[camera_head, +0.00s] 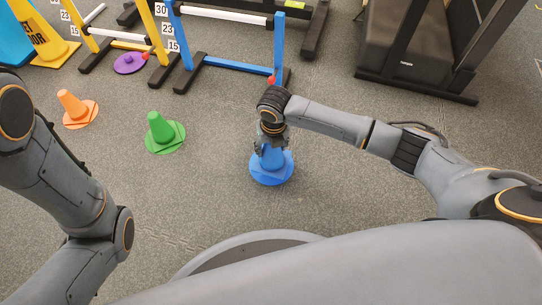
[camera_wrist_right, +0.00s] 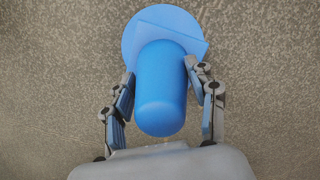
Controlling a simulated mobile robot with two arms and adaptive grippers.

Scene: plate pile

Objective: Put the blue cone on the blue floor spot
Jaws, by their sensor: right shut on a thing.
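The blue cone (camera_head: 272,157) is upright at the blue floor spot (camera_head: 270,178) in the head view. My right gripper (camera_head: 271,143) is shut on the cone from above. In the right wrist view the cone (camera_wrist_right: 162,90) lies between the two fingers of the gripper (camera_wrist_right: 163,82), and its square base overlaps the round blue spot (camera_wrist_right: 150,18). I cannot tell whether the base touches the spot. My left arm shows at the left of the head view, but its gripper is out of view.
A green cone (camera_head: 160,128) and an orange cone (camera_head: 71,104) stand on matching spots to the left. A purple spot (camera_head: 129,63) lies near the yellow hurdle (camera_head: 102,40). Grey floor around the blue spot is clear.

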